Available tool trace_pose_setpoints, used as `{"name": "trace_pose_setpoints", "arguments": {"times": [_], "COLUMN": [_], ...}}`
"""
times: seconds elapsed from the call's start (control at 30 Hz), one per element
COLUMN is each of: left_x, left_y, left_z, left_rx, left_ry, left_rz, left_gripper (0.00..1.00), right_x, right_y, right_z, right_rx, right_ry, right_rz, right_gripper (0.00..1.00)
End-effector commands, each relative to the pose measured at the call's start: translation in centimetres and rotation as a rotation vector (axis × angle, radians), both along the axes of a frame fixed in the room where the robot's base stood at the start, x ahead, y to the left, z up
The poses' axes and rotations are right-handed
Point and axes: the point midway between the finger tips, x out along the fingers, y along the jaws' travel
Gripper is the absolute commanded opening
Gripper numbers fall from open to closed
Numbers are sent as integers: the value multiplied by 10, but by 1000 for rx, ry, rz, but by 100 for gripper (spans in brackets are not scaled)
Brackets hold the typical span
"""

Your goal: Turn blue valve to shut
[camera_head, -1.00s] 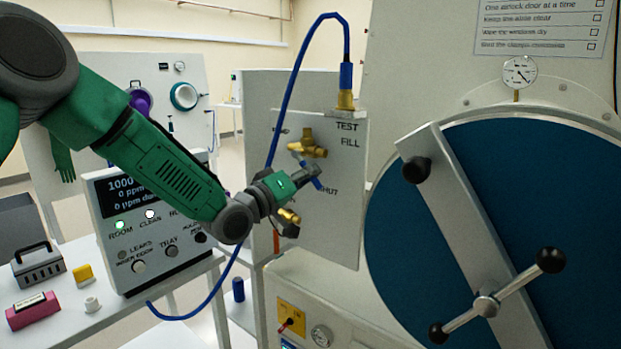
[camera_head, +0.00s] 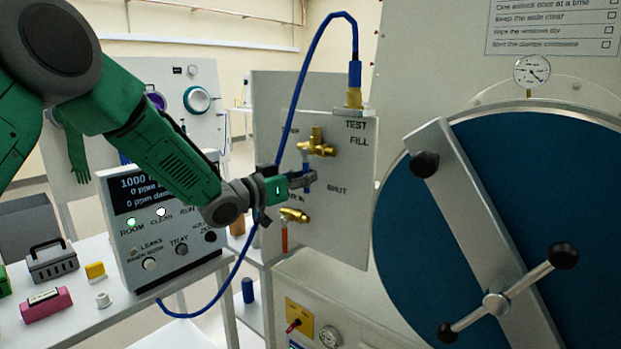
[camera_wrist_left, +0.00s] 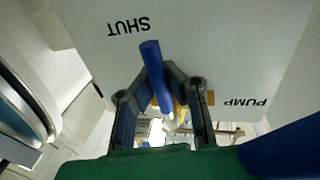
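The blue valve handle (camera_head: 307,178) sits on the brass valve fitting (camera_head: 319,146) on the grey panel, left of the SHUT label (camera_head: 337,189). It stands about upright in the head view and is partly covered by my left gripper (camera_head: 303,181). In the left wrist view the blue handle (camera_wrist_left: 153,68) lies between the fingertips of my left gripper (camera_wrist_left: 160,74). The fingers are closed in on both its sides and appear to touch it. The SHUT label (camera_wrist_left: 128,25) and PUMP label (camera_wrist_left: 245,102) look upside down there. My right gripper is not in view.
A second brass valve (camera_head: 294,215) with a red handle (camera_head: 284,239) is just below my gripper. A blue hose (camera_head: 291,105) loops over the panel (camera_head: 345,235). The big round blue door (camera_head: 415,245) with its bar is at right; the readout box (camera_head: 165,222) stands at left.

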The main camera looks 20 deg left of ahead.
Motion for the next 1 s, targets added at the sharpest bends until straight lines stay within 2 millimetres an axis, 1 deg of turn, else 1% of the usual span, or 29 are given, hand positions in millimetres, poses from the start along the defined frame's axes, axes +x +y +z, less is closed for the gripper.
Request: {"name": "trace_pose_setpoints", "arguments": {"times": [0.03, 0.6, 0.63, 0.67, 0.7, 0.73, 1.0], "left_x": [-4, -3, -3, -3, -3, -3, -3], "left_y": [0, 3, 3, 3, 3, 3, 3], "left_z": [-18, -18, -18, -18, -17, -16, -10], "left_rx": [25, 55, 55, 55, 54, 53, 48], "left_ry": [30, 19, 19, 19, 18, 16, 5], "left_rz": [-3, -2, -2, -2, -2, -2, 0], "left_gripper": [0, 0, 7, 17, 31, 33, 33], "right_x": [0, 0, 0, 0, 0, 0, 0], "right_y": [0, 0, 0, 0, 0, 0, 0], "right_z": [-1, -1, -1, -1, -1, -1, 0], "right_rx": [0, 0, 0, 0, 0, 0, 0], "right_ry": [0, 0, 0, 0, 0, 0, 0], "right_rz": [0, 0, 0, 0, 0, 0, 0], "right_gripper": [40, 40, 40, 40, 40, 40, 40]}}
